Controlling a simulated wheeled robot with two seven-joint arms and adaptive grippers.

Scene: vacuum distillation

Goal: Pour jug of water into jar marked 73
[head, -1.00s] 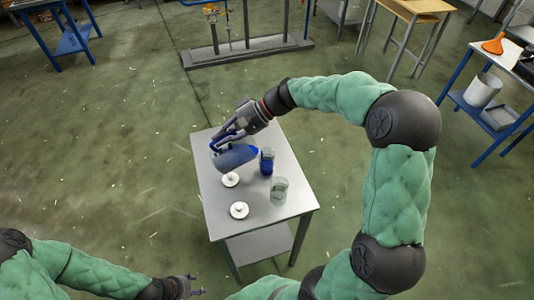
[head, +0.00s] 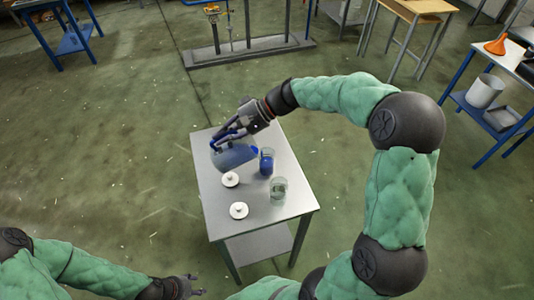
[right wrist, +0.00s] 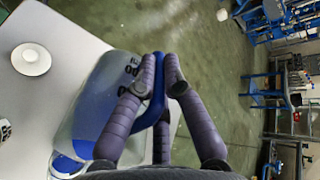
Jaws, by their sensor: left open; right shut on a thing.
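The translucent bluish jug (head: 233,156) is held above the far part of the small table, and its body also fills the left of the right wrist view (right wrist: 92,100). My right gripper (head: 232,133) is shut on its blue handle (right wrist: 160,118). The jug looks tilted, its mouth end towards a jar with blue in it (head: 266,163). A second, clear greenish jar (head: 279,190) stands nearer. I cannot read a number on either jar, nor see a stream. My left gripper (head: 190,286) is open and empty, away from the table at lower left.
Two white lids lie on the grey table (head: 218,218), one (head: 230,180) near the jug and one (head: 239,210) nearer me. Other benches stand well away, including one with an orange funnel (head: 496,45). The floor around the table is clear.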

